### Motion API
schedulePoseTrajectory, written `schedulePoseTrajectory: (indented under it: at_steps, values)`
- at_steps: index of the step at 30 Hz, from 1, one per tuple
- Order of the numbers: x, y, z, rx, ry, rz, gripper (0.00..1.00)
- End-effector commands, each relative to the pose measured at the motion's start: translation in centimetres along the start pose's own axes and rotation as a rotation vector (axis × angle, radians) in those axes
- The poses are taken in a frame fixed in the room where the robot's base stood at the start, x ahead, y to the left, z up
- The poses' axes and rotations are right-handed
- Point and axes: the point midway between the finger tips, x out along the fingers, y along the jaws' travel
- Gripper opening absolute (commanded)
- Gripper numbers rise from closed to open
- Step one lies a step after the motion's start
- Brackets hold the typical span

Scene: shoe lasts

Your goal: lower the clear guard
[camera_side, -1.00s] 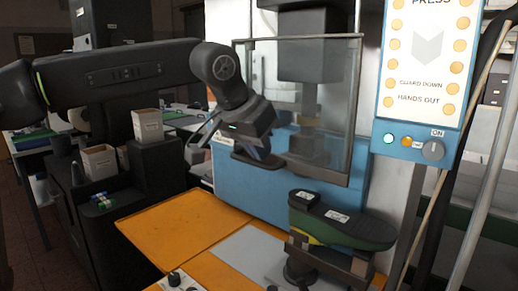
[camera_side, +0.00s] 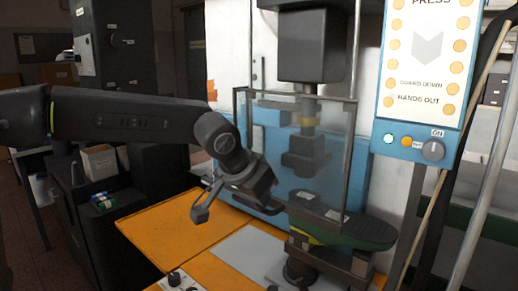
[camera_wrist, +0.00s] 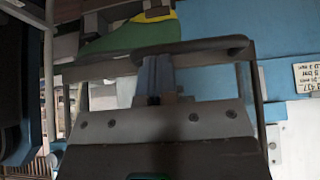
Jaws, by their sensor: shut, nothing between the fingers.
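The clear guard (camera_side: 352,150) is a transparent panel in a dark frame in front of the press. In the wrist view the shut fingers (camera_wrist: 158,75) are up against a dark bar (camera_wrist: 215,46) that looks like the guard's handle. The green last (camera_wrist: 125,38) shows beyond the bar. The exact contact is hidden.
The press head (camera_side: 312,45) hangs behind the guard. A control panel (camera_side: 415,100) with a lit green lamp and a knob is at right. An orange table (camera_side: 175,225) with a grey plate (camera_side: 245,250) lies in front. A pale box (camera_side: 99,161) stands at left.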

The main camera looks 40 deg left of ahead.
Motion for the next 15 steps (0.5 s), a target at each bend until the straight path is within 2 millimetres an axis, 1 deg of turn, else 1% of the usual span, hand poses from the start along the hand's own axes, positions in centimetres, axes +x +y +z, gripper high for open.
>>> schedulePoseTrajectory:
  at_steps: [1, 6, 10, 15]
  values:
    - [1.4, 0.0, 1.0, 0.001, -0.008, -0.002, 0.00]
    - [4.8, 0.0, 3.2, 0.002, -0.006, -0.002, 0.00]
    - [6.7, 0.0, 4.4, 0.002, -0.004, -0.001, 0.00]
    - [8.0, 0.0, 5.2, 0.000, -0.001, 0.000, 0.00]
